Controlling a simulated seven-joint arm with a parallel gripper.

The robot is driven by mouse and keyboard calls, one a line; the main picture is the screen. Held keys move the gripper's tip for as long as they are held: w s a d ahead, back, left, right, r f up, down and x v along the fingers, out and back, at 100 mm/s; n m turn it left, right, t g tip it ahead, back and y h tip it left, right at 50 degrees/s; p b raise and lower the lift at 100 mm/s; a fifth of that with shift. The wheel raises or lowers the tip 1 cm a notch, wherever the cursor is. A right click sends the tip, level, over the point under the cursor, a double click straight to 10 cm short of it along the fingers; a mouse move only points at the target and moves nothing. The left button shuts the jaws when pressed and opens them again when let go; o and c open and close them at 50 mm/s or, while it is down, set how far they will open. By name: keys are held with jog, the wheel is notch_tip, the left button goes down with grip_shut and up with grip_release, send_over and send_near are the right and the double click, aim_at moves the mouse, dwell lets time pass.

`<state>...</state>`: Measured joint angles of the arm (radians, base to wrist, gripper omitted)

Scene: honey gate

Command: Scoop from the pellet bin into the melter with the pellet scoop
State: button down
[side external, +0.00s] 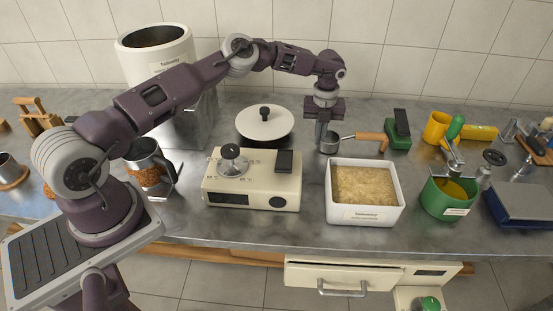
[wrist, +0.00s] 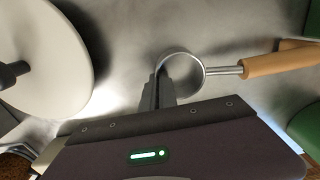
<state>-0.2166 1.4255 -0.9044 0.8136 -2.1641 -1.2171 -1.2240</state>
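The pellet scoop (side external: 331,145) has a round metal cup and a wooden handle pointing right; its cup also shows in the wrist view (wrist: 181,73). My gripper (side external: 322,142) points down at the cup's left side, behind the bin. In the wrist view its fingers (wrist: 160,92) overlap the left rim; whether they grip it is unclear. The pellet bin (side external: 365,215) is a white rectangular tub of pale yellowish pellets, in front of the scoop. I cannot tell for certain which vessel is the melter; a tall white open cylinder (side external: 155,62) stands at the back left.
A white round lid (side external: 265,123) lies left of the scoop. A cream appliance (side external: 252,185) stands left of the bin. A green pot (side external: 445,203) with yellow contents stands right of it. A green block with a black top (side external: 400,128) is near the handle.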

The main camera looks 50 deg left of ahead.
jog(key=shift+r, duration=0.3)
jog(key=shift+r, duration=1.1)
jog(key=shift+r, duration=3)
jog(key=s+d+r+m, duration=0.1)
jog(key=s+d+m, duration=0.1)
jog(key=d, duration=0.6)
jog(key=s+d+r+m, duration=0.2)
jog(key=s+d+m, duration=0.1)
jog(key=d, duration=0.5)
jog(key=s+d+r+m, duration=0.2)
jog(key=s+d+m, duration=0.1)
jog(key=d, duration=0.5)
jog(key=shift+r+m, duration=0.25)
jog(key=shift+m, duration=0.55)
jog(key=shift+f, duration=0.1)
